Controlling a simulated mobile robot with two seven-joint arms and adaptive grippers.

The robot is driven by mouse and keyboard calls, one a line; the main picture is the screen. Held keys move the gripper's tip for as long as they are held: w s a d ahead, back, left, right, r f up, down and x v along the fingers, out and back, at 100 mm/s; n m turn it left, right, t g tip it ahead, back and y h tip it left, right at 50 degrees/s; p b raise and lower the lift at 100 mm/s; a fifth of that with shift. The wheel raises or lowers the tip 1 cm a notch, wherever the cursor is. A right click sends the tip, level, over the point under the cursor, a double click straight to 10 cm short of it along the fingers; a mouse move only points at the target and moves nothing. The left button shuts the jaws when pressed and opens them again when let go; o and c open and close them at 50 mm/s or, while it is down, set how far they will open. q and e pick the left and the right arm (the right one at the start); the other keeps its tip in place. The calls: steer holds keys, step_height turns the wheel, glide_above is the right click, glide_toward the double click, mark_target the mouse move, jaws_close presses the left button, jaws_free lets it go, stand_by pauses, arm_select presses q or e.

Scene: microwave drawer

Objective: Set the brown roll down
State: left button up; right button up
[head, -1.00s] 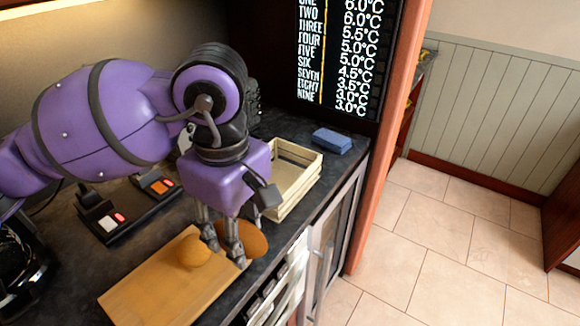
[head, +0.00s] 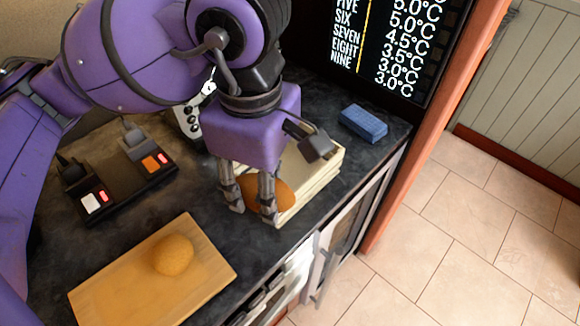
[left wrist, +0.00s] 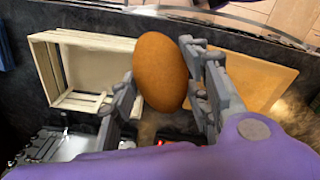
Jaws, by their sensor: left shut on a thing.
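The brown roll (head: 286,194) is a smooth oval, partly hidden by the fingers in the head view. My left gripper (head: 252,208) is shut on it, pointing down. In the left wrist view the roll (left wrist: 160,70) sits between the two fingers of my left gripper (left wrist: 163,92). The gripper and roll are at the near left side of a cream slatted crate (head: 318,183). The crate also shows in the left wrist view (left wrist: 85,40), beside the roll. I cannot tell the roll's height or whether it touches the crate. My right gripper is not in view.
A wooden board (head: 120,287) with a round orange-brown roll (head: 173,255) lies at the counter's front left. A black double-switch device (head: 117,185) is behind it. A blue block (head: 363,124) lies beyond the crate. Dark counter is clear between board and crate.

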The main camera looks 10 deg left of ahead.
arm_select(q)
steer(key=w+f, duration=0.4)
steer(key=w, duration=0.4)
glide_above(283, 181)
steer(key=s, duration=0.1)
step_height(283, 181, down, 4)
steer(key=shift+f, duration=0.15)
steer(key=shift+w+f, duration=0.3)
steer(key=shift+f, duration=0.1)
steer(key=f, duration=0.3)
steer(key=shift+w+f, duration=0.25)
steer(key=shift+f, duration=0.1)
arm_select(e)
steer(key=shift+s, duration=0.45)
arm_select(q)
steer(key=shift+f, duration=0.2)
steer(key=o, duration=1.2)
steer(key=shift+c, duration=0.2)
steer(key=shift+r, duration=0.1)
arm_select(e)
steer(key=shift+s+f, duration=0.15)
